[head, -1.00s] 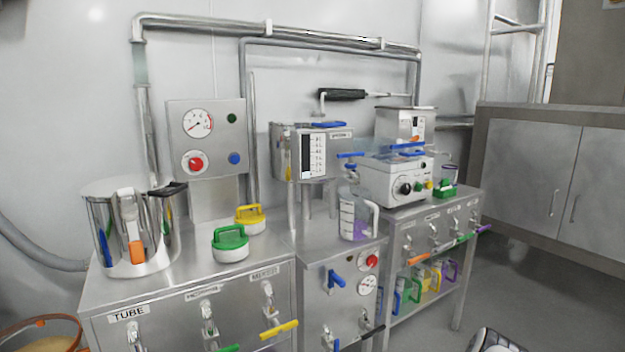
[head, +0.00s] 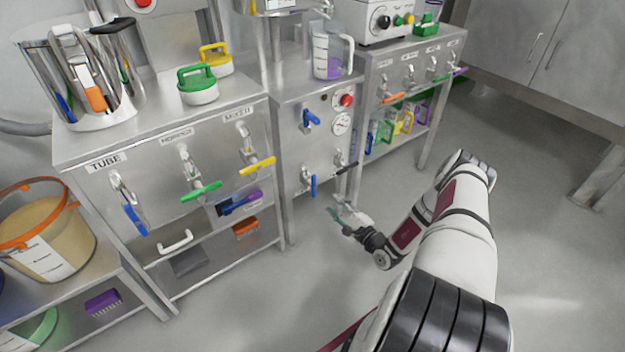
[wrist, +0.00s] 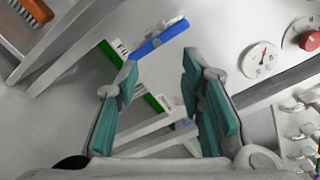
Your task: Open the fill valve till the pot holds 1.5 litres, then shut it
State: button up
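The steel pot (head: 262,8) on its stand is cut off by the top edge of the head view, so its level scale is mostly out of sight. In the head view, my gripper (head: 338,218) is in front of the panel, below the valves.
Higher on the panel are another blue lever (head: 310,118), a red knob (head: 347,100) and a gauge (head: 341,124). A jug (head: 331,56) with purple markings stands on the bench above. Left are valves with blue, green (head: 201,191) and yellow handles. The floor to the right is clear.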

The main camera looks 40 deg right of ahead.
aim_at(315, 184)
jog(key=w+m+b, duration=0.2)
jog(key=w+m, duration=0.1)
jog(key=w, duration=0.1)
jog(key=w+r+m+b, duration=0.1)
jog(key=w+m+b, duration=0.1)
jog(key=w+m, duration=0.2)
jog(key=w+m+b, duration=0.3)
jog(key=w+m, duration=0.1)
jog(key=shift+w+a+r, duration=0.15)
jog(key=shift+w+a, duration=0.2)
grip_shut()
